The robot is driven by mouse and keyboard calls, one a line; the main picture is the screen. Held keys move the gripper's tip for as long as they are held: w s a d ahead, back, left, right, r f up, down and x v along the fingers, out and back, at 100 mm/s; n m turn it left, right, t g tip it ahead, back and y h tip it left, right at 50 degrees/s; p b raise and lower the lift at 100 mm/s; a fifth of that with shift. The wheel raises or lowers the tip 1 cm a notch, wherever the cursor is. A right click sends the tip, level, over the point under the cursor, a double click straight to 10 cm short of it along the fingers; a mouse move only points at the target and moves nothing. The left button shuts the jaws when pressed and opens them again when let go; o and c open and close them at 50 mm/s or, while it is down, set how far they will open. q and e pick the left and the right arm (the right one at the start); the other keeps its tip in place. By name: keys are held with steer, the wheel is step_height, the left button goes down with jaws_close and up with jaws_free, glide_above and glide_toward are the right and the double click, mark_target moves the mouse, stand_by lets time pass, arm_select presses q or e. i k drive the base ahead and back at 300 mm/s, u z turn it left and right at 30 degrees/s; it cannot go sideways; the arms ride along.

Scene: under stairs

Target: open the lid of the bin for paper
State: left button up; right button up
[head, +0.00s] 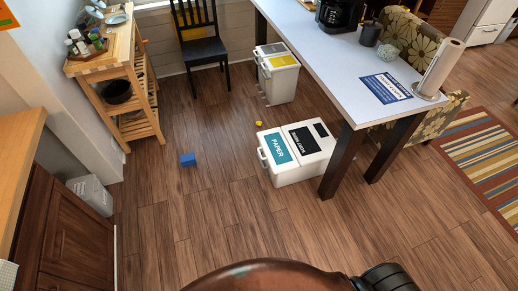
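A low white bin (296,171) stands on the wooden floor, partly under the front edge of the white table. Its top has two labelled parts. The left lid has a teal label reading PAPER (279,148) and looks shut. The right part has a black label (304,140) with small white text that is hard to read. A white loop handle (262,158) sticks out at the bin's left side. Neither of my grippers shows. Only a copper-coloured curved part and a dark ribbed part of my own body show at the bottom edge.
A second white bin (283,87) with yellow and grey labels stands farther back. A blue block (188,159) and a small yellow object (259,124) lie on the floor. The table (325,75) and its dark legs (343,160) border the bin's right. Floor in front is clear.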

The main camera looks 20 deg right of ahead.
mark_target(280, 156)
steer(key=z, duration=0.45)
steer(key=i, duration=0.75)
steer(key=z, duration=1.1)
steer(key=i, duration=0.3)
steer(key=z, duration=0.25)
